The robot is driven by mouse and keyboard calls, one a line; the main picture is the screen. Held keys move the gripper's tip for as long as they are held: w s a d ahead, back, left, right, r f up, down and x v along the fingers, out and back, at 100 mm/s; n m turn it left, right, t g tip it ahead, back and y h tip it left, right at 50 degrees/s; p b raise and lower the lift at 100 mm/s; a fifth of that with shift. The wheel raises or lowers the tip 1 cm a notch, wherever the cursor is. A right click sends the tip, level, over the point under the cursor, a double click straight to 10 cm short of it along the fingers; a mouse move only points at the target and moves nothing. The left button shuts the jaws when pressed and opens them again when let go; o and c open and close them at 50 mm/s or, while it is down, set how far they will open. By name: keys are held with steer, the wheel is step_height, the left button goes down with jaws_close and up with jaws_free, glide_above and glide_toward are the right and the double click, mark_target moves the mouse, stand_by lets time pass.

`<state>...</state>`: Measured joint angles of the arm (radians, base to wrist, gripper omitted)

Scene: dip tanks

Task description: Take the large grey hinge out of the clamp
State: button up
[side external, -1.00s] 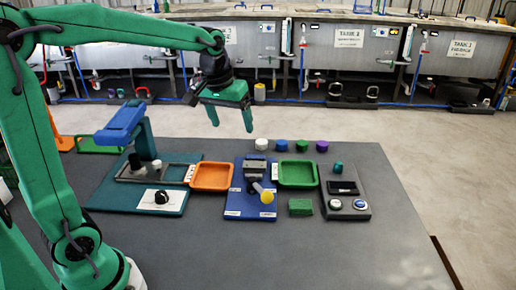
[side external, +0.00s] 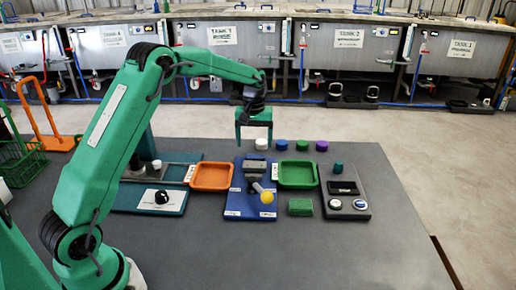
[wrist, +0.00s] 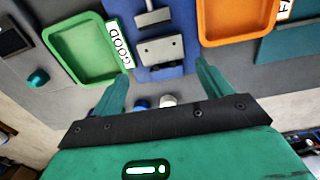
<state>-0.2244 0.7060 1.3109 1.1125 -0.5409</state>
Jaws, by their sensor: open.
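The clamp (side external: 254,186) sits on a blue board (side external: 235,207) and has a lever with a yellow knob (side external: 267,197). A grey metal plate with two dark holes, apparently the large grey hinge (wrist: 162,52), lies at the clamp in the wrist view. My gripper (side external: 254,146) is open and empty, fingers pointing down near the far end of the blue board. In the wrist view my gripper's fingertips (wrist: 162,73) are either side of the plate's line, apart from it.
An orange tray (side external: 211,190) stands left of the board and a green tray (side external: 297,187) right of it. White (side external: 261,144), blue (side external: 281,145) and purple (side external: 322,146) pieces stand behind. A green block (side external: 300,207) lies in front.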

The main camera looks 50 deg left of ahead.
mark_target(255, 164)
steer(key=shift+w+a+f, duration=0.25)
steer(key=shift+f, duration=4.25)
steer(key=c, duration=1)
steer(key=shift+r, duration=0.1)
steer(key=shift+c, duration=0.3)
